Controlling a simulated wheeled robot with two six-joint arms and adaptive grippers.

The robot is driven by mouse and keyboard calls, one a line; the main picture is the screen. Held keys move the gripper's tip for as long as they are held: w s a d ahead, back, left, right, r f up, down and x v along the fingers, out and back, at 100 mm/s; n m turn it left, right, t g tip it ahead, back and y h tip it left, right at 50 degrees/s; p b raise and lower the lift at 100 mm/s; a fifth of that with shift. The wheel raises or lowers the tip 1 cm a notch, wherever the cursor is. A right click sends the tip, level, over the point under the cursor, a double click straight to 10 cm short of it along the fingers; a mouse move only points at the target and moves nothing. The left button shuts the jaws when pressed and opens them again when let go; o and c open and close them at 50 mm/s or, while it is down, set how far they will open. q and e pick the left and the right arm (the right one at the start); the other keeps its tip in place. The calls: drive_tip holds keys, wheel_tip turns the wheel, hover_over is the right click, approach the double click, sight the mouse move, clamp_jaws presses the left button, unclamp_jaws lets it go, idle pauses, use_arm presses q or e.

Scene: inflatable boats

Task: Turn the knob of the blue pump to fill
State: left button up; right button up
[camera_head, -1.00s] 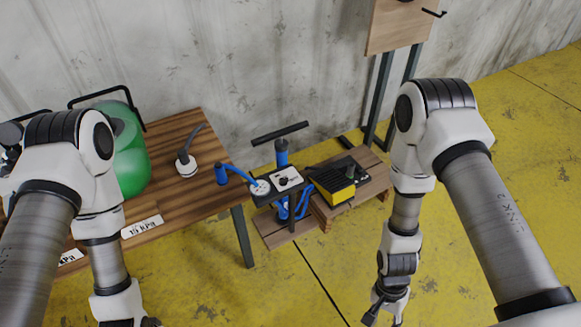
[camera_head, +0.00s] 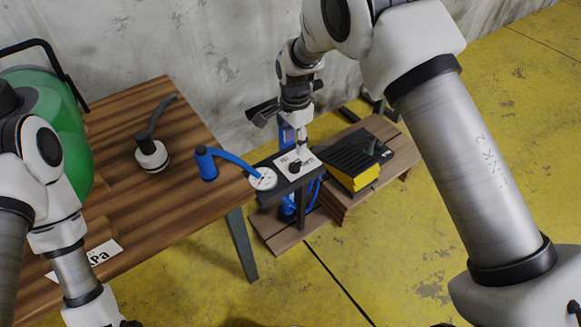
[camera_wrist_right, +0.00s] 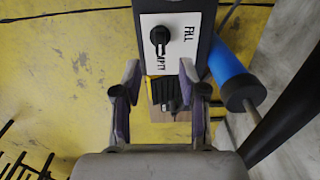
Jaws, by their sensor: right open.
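The blue pump (camera_head: 287,205) stands on the low wooden platform. Its top plate (camera_head: 281,159) carries a black knob (camera_head: 295,167) and FILL and EMPTY labels. In the right wrist view the knob (camera_wrist_right: 160,37) has its narrow end toward my gripper, on the side of the EMPTY label; FILL reads to its right. My right gripper (camera_wrist_right: 160,72) is open and empty, its fingertips apart on either side just short of the knob. In the head view the right gripper (camera_head: 301,140) hangs over the pump top. My left gripper is barely in view at the bottom edge.
A wooden table (camera_head: 190,225) stands left, with a green tank (camera_head: 60,120), a white-and-black valve (camera_head: 151,154) and a blue hose end (camera_head: 206,163). A gauge (camera_head: 263,179) sits beside the plate. A yellow-and-black foot pump (camera_head: 352,165) lies right. The pump's blue cylinder (camera_wrist_right: 228,70) is close.

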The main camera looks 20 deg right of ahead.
sight(295, 163)
wheel_tip(295, 163, down, 8)
drive_tip(key=shift+r+b, duration=0.1)
drive_tip(key=shift+b, duration=0.9)
drive_tip(key=shift+c, duration=0.4)
clamp_jaws()
